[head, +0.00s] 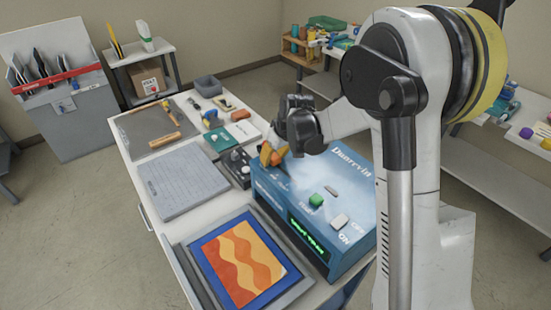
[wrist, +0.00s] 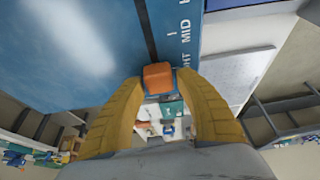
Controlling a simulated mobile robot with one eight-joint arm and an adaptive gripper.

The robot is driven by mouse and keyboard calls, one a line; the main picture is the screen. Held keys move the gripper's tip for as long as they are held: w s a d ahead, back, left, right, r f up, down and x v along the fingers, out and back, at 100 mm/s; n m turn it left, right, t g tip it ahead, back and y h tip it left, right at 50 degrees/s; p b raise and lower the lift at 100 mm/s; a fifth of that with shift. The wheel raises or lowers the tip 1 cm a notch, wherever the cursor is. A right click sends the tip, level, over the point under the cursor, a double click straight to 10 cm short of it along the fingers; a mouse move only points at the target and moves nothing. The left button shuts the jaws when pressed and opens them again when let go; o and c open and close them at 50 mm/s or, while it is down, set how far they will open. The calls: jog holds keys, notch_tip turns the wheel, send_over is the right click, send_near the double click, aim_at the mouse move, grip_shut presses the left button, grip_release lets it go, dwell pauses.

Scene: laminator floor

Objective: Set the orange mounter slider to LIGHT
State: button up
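The orange mounter slider (wrist: 158,77) is a small block at the near end of a dark slot in the blue machine top (wrist: 80,60), in the wrist view. White lettering runs beside the slot. MID is readable, and beside the slider "GHT" shows, its first letters hidden by a finger. My gripper (wrist: 158,82) has its yellow fingers on both sides of the slider, their tips against it or very close. In the head view my gripper (head: 271,155) is low at the far left edge of the blue machine (head: 290,190), and the slider is hidden there.
A wavy orange picture (head: 237,262) lies in front.

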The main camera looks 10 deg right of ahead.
jog(key=shift+o, duration=0.6)
jog(key=shift+w+f, duration=0.1)
jog(key=shift+w, duration=0.05)
jog(key=v, duration=1.2)
jog(key=s+f+m+t+b, duration=0.1)
jog(key=s+f+b, duration=0.2)
jog(key=s, duration=0.5)
jog(key=s+f+m+t+h+b, duration=0.1)
jog(key=s+f+m+b, duration=0.1)
jog(key=s+b, duration=0.4)
jog(key=s+f+m+t+b, duration=0.1)
jog(key=s+f+b, duration=0.3)
jog(key=s, duration=0.7)
jog(key=shift+s+f+h, duration=0.2)
jog(key=shift+s+h, duration=0.2)
jog(key=shift+d, duration=0.1)
